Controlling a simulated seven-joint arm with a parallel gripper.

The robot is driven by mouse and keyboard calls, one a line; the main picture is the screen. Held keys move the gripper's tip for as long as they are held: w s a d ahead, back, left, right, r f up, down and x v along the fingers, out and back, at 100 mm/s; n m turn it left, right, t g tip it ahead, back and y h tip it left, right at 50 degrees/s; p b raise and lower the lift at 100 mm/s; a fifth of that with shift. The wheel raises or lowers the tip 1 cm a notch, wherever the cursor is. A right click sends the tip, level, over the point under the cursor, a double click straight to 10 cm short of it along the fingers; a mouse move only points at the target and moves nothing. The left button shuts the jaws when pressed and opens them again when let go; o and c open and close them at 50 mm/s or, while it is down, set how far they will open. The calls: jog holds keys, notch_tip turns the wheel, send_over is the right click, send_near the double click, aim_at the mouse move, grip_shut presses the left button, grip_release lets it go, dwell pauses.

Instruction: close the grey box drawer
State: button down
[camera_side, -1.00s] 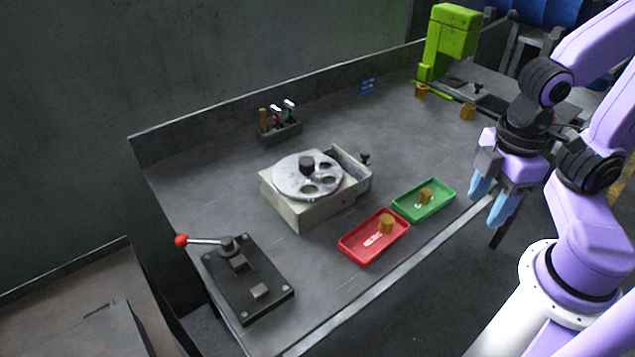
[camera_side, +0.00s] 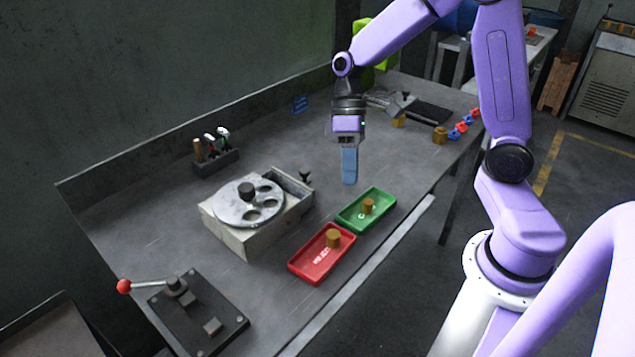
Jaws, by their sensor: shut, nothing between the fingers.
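The grey box (camera_side: 247,238) stands in the middle of the bench, with a round metal disc (camera_side: 249,204) with holes and a dark knob on top. Its drawer (camera_side: 293,184) sticks out at the box's right far side, with a dark knob (camera_side: 305,176) at its outer end. My gripper (camera_side: 349,182) points down above the bench, to the right of the drawer knob and behind the green tray in the picture. Its blue fingers are together and nothing shows between them. It appears apart from the drawer.
A green tray (camera_side: 347,221) and a red tray (camera_side: 303,277), each with a brass-coloured piece, lie near the front edge. A lever fixture (camera_side: 232,328) with a red ball stands at lower left. A tool holder (camera_side: 217,165) stands behind the box. Brass-coloured pieces (camera_side: 440,133) lie at far right.

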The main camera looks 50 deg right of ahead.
jog(key=w+d+f+m+t+y, duration=0.2)
jog(key=w+d+f+m+y, duration=0.1)
jog(key=w+d, duration=0.4)
jog(key=w+d+f+m+t+y, duration=0.25)
jog(key=w+d, duration=0.25)
jog(key=d, duration=0.4)
send_near(298, 196)
jog(key=shift+g, duration=0.25)
jog(key=s+f, duration=0.1)
jog(key=s+d+f, duration=0.1)
jog(key=f, duration=0.1)
jog(key=shift+s+f, duration=0.2)
jog(key=shift+s, duration=0.15)
jog(key=a, duration=0.2)
jog(key=shift+a, duration=0.25)
jog(key=shift+w+a, duration=0.1)
jog(key=shift+a, duration=0.75)
jog(key=a, duration=0.6)
jog(key=shift+a, duration=0.4)
jog(key=shift+a, duration=0.1)
